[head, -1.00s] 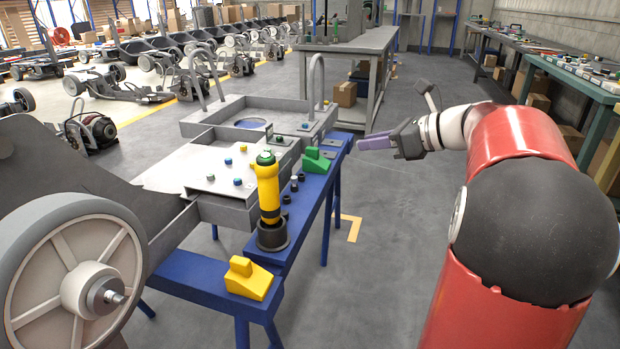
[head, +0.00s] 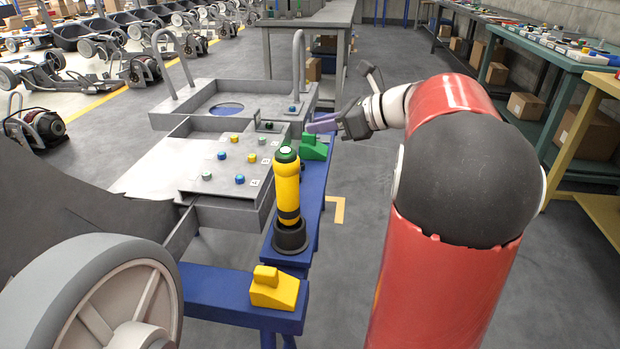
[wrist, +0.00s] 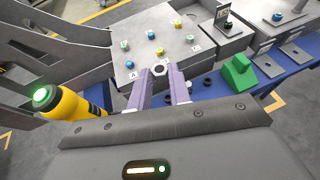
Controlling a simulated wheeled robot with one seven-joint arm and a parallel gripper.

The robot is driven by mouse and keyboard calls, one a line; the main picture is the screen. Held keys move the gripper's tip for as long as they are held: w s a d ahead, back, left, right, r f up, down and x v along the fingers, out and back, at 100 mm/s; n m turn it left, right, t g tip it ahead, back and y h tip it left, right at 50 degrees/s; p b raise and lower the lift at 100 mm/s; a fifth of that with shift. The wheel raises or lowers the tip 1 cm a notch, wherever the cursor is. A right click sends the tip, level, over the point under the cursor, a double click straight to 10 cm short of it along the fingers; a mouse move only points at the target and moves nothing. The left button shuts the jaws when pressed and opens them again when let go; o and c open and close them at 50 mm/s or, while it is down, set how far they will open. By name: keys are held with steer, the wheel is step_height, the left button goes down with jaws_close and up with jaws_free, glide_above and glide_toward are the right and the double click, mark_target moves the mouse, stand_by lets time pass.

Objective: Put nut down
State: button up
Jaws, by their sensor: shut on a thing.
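In the head view my gripper (head: 318,124) is over the blue bench's far part, just behind the green block (head: 313,148); the nut cannot be made out there. The grey chassis plate (head: 185,185) carries several blue, yellow and pale green studs, and it shows beyond the fingers in the wrist view (wrist: 140,72).
A yellow tool (head: 287,190) stands upright in a dark holder on the blue bench (head: 215,287). A yellow wedge block (head: 275,290) sits at the near end. A grey tray (head: 190,118) with tall bent handles lies behind the plate. A large wheel (head: 100,300) is at front left.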

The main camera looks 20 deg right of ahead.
mark_target(322, 200)
step_height(322, 200, down, 18)
steer(key=shift+r+b, duration=0.15)
steer(key=shift+b, duration=0.7)
steer(key=o, duration=0.8)
steer(key=shift+o, duration=0.2)
steer(key=shift+d+r, duration=0.1)
steer(key=shift+r, duration=0.05)
steer(key=v, duration=1.2)
